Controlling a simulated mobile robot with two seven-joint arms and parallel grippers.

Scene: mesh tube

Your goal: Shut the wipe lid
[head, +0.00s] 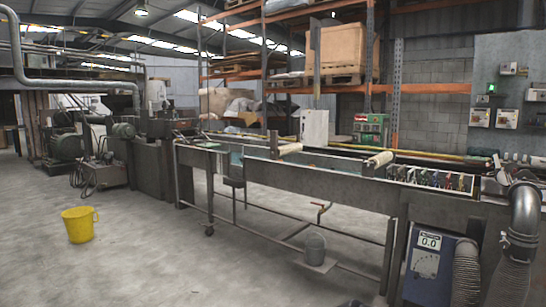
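I cannot make out a wipe lid for certain in the head view. A green, white and red box (368,131) stands behind the long metal bench, at the foot of the shelving. It is too small to tell whether it holds wipes or has a lid. A white upright box (314,128) stands to its left. Neither of my grippers shows in the head view.
A long metal bench (285,176) crosses the middle and right. A yellow bucket (79,224) stands on the floor at left. The left floor is mostly clear.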

